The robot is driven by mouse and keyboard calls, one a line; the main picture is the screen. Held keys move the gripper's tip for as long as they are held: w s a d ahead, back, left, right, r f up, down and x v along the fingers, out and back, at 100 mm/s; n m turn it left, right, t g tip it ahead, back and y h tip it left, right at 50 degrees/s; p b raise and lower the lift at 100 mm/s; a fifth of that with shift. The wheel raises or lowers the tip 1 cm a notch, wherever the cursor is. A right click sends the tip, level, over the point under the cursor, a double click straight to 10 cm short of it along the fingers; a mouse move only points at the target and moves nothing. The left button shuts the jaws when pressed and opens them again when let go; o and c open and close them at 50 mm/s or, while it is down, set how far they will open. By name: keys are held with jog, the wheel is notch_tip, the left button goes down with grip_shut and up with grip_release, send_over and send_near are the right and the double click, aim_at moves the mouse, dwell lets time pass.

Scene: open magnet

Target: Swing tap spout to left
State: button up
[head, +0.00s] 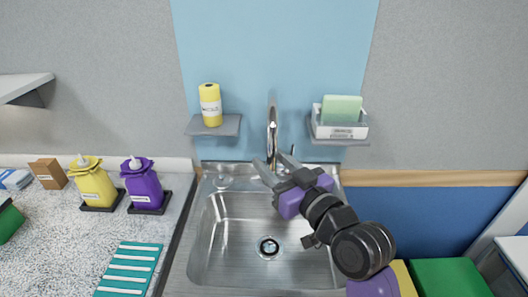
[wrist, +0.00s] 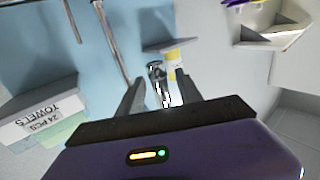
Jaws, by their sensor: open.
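The chrome tap (head: 272,125) stands at the back of the steel sink, its spout pointing toward the head camera. In the wrist view, which looks upside down, the tap's pipe (wrist: 110,40) runs down behind one finger. I cannot tell whether a finger touches the spout.
The sink (head: 215,265) lies below my arm. A left shelf (head: 222,130) holds a yellow roll (head: 210,105); a right shelf (head: 345,142) holds a white box (head: 341,131) with a green sponge-like block. Yellow (head: 95,185) and purple (head: 141,188) dispensers stand on the left counter.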

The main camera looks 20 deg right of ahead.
jog(key=w, duration=0.3)
jog(key=shift+w+a, duration=0.15)
jog(key=shift+a, duration=0.2)
grip_shut()
dwell(1.2)
